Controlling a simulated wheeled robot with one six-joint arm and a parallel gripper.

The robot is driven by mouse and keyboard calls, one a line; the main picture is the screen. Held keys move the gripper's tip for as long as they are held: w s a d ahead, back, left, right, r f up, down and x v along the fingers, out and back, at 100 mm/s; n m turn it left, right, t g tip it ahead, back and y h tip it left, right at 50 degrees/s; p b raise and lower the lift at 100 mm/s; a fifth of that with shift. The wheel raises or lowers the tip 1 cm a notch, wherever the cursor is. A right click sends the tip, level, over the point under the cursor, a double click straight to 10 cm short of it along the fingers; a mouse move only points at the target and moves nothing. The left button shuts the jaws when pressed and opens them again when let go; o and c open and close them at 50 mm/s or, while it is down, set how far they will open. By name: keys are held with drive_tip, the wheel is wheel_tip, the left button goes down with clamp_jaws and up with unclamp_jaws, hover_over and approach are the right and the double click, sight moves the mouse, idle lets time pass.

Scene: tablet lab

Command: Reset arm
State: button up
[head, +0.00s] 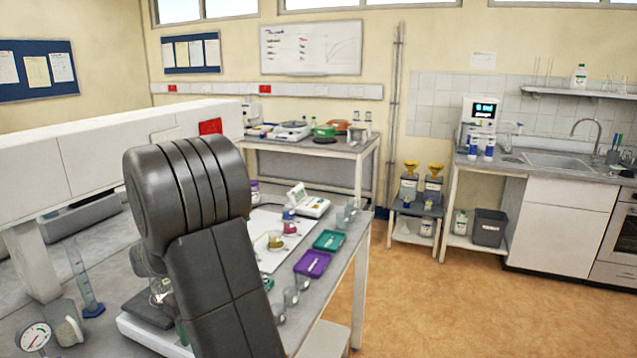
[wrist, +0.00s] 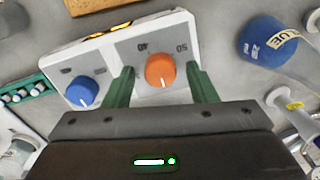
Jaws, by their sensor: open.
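My arm fills the middle of the head view, a dark grey jointed link over the lab bench; the gripper itself is hidden there. In the wrist view my gripper (wrist: 160,88) is open, its two green fingers apart. Between and beyond the fingers is an orange knob (wrist: 160,70) on a white device (wrist: 120,50) with a grey dial marked 40 and 50. A blue knob (wrist: 82,91) sits left of the fingers on the same device. I cannot tell whether the fingers touch the device.
A blue-capped bottle (wrist: 268,45) lies right of the gripper in the wrist view, and a green rack (wrist: 30,92) is at left. In the head view, a purple tray (head: 312,263), a green tray (head: 329,240) and several glasses stand near the bench's right edge. Open floor (head: 450,300) is beyond.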

drive_tip(key=shift+m, duration=1.2)
drive_tip(key=m+p, duration=0.1)
drive_tip(key=m, duration=0.8)
drive_tip(key=shift+m+p, duration=0.35)
drive_tip(key=shift+m, duration=0.05)
drive_tip(key=m, duration=0.4)
drive_tip(key=shift+s+t+p, duration=0.1)
drive_tip(key=shift+t+p, duration=0.2)
drive_tip(key=shift+p, duration=0.1)
drive_tip(key=shift+r, duration=0.75)
drive_tip(key=shift+d, duration=0.2)
